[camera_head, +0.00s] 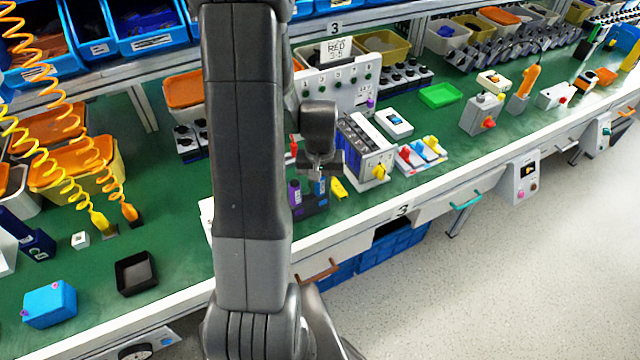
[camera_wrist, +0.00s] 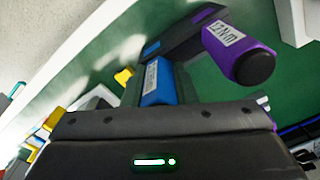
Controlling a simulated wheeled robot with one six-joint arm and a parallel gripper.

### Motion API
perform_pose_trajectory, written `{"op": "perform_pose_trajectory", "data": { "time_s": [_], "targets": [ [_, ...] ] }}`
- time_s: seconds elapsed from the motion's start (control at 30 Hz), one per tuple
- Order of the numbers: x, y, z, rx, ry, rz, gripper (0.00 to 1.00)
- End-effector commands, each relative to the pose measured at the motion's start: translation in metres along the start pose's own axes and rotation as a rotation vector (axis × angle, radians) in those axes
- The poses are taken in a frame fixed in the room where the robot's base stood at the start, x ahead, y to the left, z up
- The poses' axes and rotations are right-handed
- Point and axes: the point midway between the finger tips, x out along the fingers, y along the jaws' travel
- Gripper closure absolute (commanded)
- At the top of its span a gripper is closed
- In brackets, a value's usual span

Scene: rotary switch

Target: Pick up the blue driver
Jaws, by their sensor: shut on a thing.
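The blue driver (camera_wrist: 160,84) has a white label and stands upright at the jaws in the wrist view; in the head view its blue body (camera_head: 319,187) shows just under my gripper (camera_head: 321,168). My gripper, a dark band across the wrist view (camera_wrist: 160,122), is shut on the blue driver and hides part of it. The purple driver (camera_wrist: 238,54), labelled 1.2 N·m, stands to its right in the dark holder (camera_wrist: 180,38). I cannot tell whether the blue driver's lower end is still in the holder.
A yellow object (camera_head: 338,188) lies just right of the holder. A white switch box (camera_head: 367,150) and red, blue and yellow switches (camera_head: 422,154) stand further right. The white bench edge (camera_head: 370,220) runs in front.

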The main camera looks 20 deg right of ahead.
Motion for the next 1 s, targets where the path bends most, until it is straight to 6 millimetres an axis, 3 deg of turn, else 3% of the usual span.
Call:
{"op": "perform_pose_trajectory", "data": {
  "time_s": [0.17,0.6,1.0],
  "targets": [
    [-0.016,0.0,-0.001,0.0,0.005,0.0,0.99],
    [-0.086,0.0,-0.001,0.0,0.005,0.0,0.99],
    [-0.1,0.0,0.0,0.0,0.001,0.0,0.99]
  ]
}}
